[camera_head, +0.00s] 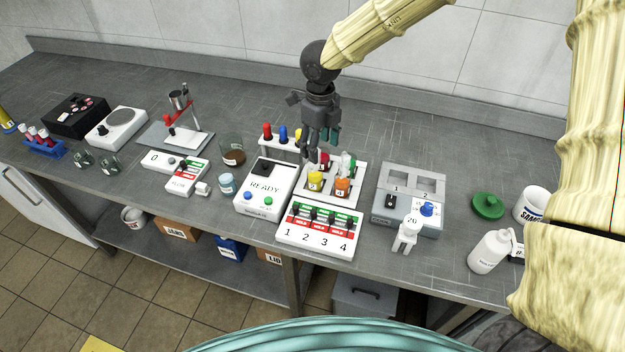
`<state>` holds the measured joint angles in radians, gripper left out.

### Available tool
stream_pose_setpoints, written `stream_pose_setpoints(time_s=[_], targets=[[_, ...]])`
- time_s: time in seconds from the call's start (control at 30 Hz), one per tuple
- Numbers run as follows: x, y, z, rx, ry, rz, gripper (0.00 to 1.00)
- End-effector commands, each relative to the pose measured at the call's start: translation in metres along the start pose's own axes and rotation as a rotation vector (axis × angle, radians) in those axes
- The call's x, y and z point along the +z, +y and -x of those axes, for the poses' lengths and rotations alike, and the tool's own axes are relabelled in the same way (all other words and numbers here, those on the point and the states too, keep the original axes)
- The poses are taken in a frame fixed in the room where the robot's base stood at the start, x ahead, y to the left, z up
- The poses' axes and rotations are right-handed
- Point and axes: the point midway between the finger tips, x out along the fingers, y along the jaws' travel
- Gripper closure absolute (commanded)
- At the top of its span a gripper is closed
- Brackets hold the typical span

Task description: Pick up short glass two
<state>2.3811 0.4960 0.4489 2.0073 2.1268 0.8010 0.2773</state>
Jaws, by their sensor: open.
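Two short clear glasses stand side by side on the bench at the left, the left one (83,158) just right of the blue tube rack and the right one (109,164) beside it. Any number on them is too small to read, so I cannot tell which is two. My gripper (321,150) is open and points down over the back of the white four-place block (346,200), far to the right of both glasses. It partly hides the coloured items there.
A blue rack (44,150) with tubes stands left of the glasses, a white hotplate (117,127) behind them. A grey stand plate (155,137), a switch box (163,163), a glass with brown contents (232,152) and the READY box (265,190) lie between them and my gripper.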

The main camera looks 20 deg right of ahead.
Motion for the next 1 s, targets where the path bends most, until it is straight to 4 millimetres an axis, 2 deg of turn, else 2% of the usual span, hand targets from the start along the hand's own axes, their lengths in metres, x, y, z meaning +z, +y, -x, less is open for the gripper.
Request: stream_pose_setpoints(time_s=[0.17, 0.43, 0.77, 1.0], targets=[[-0.001, 0.000, -0.014, 0.000, 0.001, -0.002, 0.37], [-0.003, -0.002, -0.049, 0.000, 0.002, -0.005, 0.37], [-0.001, 0.001, -0.065, -0.001, 0.002, -0.005, 0.37], [0.005, 0.007, -0.087, -0.001, 0.001, -0.003, 0.37]])
